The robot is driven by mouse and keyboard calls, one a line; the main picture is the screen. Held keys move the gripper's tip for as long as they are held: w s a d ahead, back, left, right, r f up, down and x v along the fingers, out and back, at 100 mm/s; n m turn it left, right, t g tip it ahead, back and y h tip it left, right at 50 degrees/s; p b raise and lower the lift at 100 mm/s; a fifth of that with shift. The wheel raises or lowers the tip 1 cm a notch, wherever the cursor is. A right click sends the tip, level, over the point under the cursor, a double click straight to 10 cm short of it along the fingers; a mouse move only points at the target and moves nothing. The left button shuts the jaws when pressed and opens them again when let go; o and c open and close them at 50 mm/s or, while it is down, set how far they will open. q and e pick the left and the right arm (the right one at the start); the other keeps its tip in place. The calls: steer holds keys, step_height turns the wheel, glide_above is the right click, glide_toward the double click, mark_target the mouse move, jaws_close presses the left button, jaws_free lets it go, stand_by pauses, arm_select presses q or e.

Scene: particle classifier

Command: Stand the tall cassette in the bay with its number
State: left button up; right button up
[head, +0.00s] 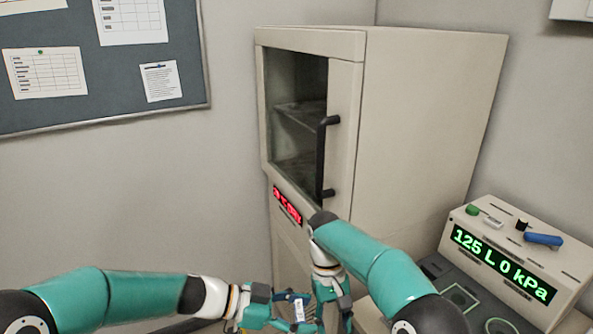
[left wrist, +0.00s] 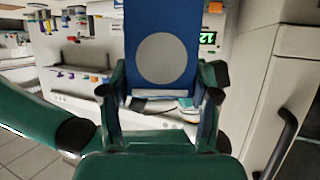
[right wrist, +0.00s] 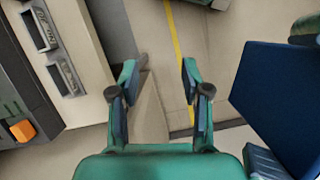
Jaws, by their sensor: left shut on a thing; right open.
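My left gripper (left wrist: 163,97) is shut on the tall cassette, a blue slab with a large grey disc on its face (left wrist: 188,22) in the left wrist view. The slab rises beyond the fingers and its far end is cut off by the frame. In the right wrist view a blue slab at the right (right wrist: 275,95), likely the same cassette, is beside and apart from my right gripper (right wrist: 160,75), which is open and empty. In the head view both grippers are low in the middle, close together. I see no number on the cassette and cannot make out a numbered bay.
A beige cabinet (head: 420,120) with a glass door and black handle (head: 321,155) stands behind my arms. A console reading 125 L 0 kPa (head: 505,262) is at the right, above a dark panel with green-outlined squares (head: 460,298). A pinboard (head: 110,60) hangs at the left.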

steer(key=s+a+r+n+t, duration=0.1)
steer(key=a+r+n, duration=0.1)
steer(key=r, duration=0.6)
steer(key=s+a+r+n+t, duration=0.1)
steer(key=a+r+n, duration=0.1)
steer(key=r+n, duration=0.3)
steer(key=shift+s+v, duration=0.3)
steer(key=shift+v, duration=1.4)
steer(key=shift+s, duration=0.1)
